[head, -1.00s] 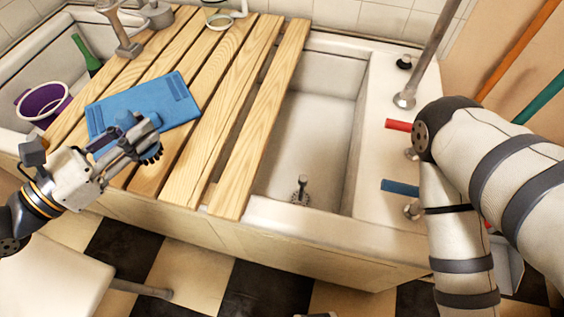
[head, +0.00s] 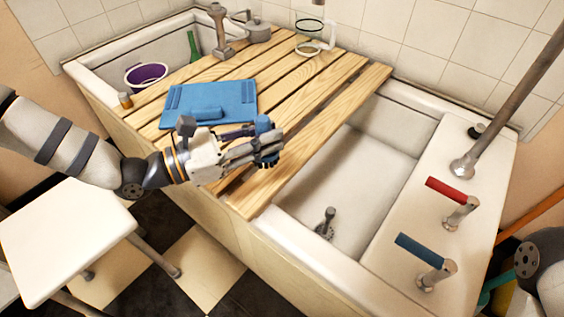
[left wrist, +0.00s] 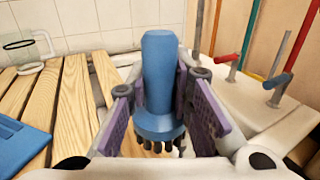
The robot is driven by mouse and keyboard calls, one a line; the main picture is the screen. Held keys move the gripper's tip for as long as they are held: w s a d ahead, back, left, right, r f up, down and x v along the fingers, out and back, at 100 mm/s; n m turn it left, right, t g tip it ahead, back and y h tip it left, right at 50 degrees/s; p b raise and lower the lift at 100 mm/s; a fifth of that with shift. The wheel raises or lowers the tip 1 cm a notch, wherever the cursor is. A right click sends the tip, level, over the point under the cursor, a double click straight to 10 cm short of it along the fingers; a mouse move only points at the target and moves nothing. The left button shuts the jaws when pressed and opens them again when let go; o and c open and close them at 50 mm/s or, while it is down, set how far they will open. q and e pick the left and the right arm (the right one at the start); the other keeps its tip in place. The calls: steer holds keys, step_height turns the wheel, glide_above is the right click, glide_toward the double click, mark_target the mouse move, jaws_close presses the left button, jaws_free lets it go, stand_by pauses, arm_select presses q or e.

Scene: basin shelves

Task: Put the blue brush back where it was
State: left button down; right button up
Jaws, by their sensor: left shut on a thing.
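The blue brush stands upright between the fingers of my left gripper (head: 262,147); the left wrist view shows the brush (left wrist: 160,75) with its handle up and dark bristles down. The fingers are shut on its lower part. In the head view only bits of the brush show among the fingers. The gripper is over the front part of the wooden slats (head: 300,108), right of a flat blue mat (head: 240,92) with a raised blue block on it. The mat also shows at the left edge of the left wrist view (left wrist: 22,148). My right gripper is not in view.
The open basin (head: 345,175) lies right of the slats. Red (head: 446,190) and blue (head: 420,250) tap handles stand on its right ledge. A purple-lined bucket (head: 147,76), a metal fixture (head: 220,32) and a glass holder (head: 310,38) are farther back. A white stool (head: 62,235) stands in front.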

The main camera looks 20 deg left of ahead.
arm_select(q)
steer(key=w+f, duration=0.1)
steer(key=w+d+f+b, duration=0.1)
steer(key=f, duration=0.1)
steer(key=w+f, duration=0.1)
steer(key=f, duration=0.1)
steer(key=shift+w+d+f+b, duration=0.15)
steer(key=shift+w+d+b, duration=0.1)
steer(key=shift+d+b, duration=0.05)
steer(key=shift+f+b, duration=0.35)
steer(key=shift+f, duration=1.05)
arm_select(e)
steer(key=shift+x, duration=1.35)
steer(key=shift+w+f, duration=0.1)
arm_select(q)
steer(key=shift+f, duration=0.2)
steer(key=c, duration=1.4)
jaws_free()
steer(key=shift+c, duration=0.2)
steer(key=shift+r, duration=0.15)
steer(key=shift+s+a+r, duration=0.1)
steer(key=shift+s+a, duration=0.05)
steer(key=shift+a, duration=0.15)
steer(key=p+v, duration=0.1)
steer(key=v, duration=1)
steer(key=shift+s+a, duration=0.1)
steer(key=shift+s, duration=0.1)
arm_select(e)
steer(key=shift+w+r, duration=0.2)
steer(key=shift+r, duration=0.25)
